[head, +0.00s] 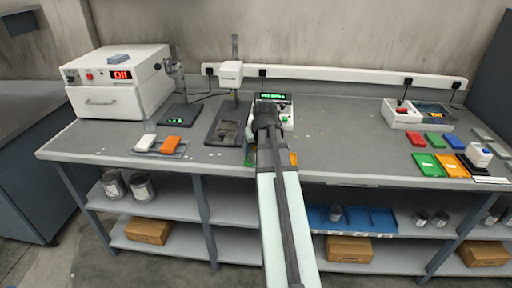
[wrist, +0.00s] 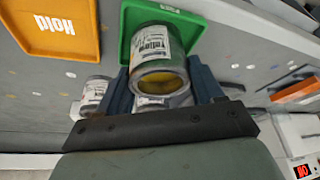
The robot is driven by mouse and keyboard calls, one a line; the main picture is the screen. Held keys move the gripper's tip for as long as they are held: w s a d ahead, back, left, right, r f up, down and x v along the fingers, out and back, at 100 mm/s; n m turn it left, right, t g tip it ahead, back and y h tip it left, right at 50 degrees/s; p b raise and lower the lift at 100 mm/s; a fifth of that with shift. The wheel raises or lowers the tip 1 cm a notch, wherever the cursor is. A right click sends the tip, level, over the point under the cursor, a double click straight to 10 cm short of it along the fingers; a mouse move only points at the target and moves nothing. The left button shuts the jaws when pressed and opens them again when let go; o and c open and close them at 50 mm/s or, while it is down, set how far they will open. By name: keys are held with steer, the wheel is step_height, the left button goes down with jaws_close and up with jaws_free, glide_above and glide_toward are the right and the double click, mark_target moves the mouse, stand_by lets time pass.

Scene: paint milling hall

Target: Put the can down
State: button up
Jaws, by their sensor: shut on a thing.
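My gripper (wrist: 163,78) is shut on a metal can (wrist: 153,42) with a white printed label. The can's round end, yellowish inside, faces the wrist camera. A green mat (wrist: 127,16) lies beyond the can; I cannot tell whether the can touches it. Part of another labelled surface shows between the fingers below the can, mostly hidden. Another labelled can (wrist: 93,93) is left of the fingers. An orange mat (wrist: 52,14) marked "Hold" lies at upper left. In the head view, my arm hides the held can, and my gripper is over the middle of the bench.
A stand device (head: 231,73) and a white box marked "Off" (head: 118,82) are left. Shelves below hold cans and cartons (head: 349,249).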

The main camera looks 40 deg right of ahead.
steer(key=o, duration=1.2)
steer(key=shift+o, duration=0.2)
steer(key=v, duration=1.2)
steer(key=shift+r, duration=0.15)
